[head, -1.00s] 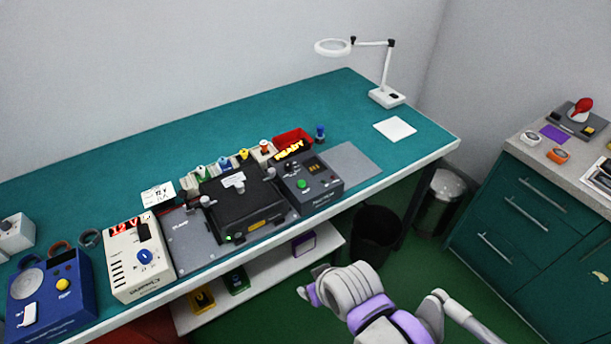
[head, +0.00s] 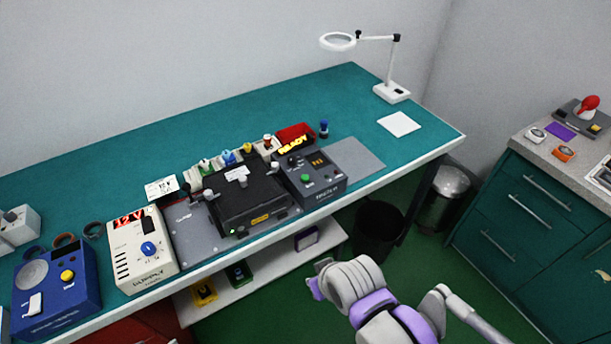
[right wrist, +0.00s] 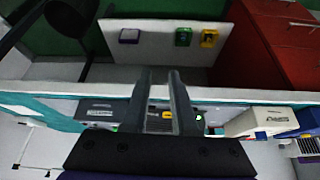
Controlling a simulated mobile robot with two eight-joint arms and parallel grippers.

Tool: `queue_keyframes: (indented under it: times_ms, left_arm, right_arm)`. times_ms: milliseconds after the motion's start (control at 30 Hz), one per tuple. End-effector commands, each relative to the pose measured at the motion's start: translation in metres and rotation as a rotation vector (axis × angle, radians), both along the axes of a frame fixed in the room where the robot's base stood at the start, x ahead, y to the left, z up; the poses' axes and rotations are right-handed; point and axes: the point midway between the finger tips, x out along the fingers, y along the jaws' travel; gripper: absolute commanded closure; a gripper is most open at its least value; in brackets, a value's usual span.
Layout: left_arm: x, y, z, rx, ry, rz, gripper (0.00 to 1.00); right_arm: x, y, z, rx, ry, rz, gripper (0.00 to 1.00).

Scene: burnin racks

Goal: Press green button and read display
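The green button (head: 306,178) is on the sloped face of a dark grey tester box (head: 325,187) near the bench's front edge. A lit yellow READY sign (head: 293,145) shows at the box's back edge, and a small amber display (head: 319,162) on its face is too small to read. The right wrist view shows my right gripper (right wrist: 159,72) with its two fingers apart and nothing between them. My right arm is at the lower right of the head view, in front of the bench and apart from the box. My left gripper is out of view.
A black fixture (head: 247,203) stands left of the tester, then a cream supply (head: 140,260) showing 12 V and a blue box (head: 57,298). A red bin (head: 295,133) is behind the tester. A lower shelf (head: 270,272) runs beneath. A black bin (head: 378,229) stands on the floor.

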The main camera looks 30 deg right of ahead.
Motion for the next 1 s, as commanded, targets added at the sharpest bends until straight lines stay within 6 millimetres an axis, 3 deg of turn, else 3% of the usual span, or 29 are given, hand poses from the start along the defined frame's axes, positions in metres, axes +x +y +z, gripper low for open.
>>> queue_keyframes:
  times_ms: [33, 133, 1000]
  left_arm:
    - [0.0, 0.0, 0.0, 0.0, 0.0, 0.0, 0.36]
    - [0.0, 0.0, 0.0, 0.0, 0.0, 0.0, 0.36]
    - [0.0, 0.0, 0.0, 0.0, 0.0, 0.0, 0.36]
  right_arm:
    - [0.0, 0.0, 0.0, 0.0, 0.0, 0.0, 0.84]
    - [0.0, 0.0, 0.0, 0.0, 0.0, 0.0, 1.0]
    - [0.0, 0.0, 0.0, 0.0, 0.0, 0.0, 1.0]
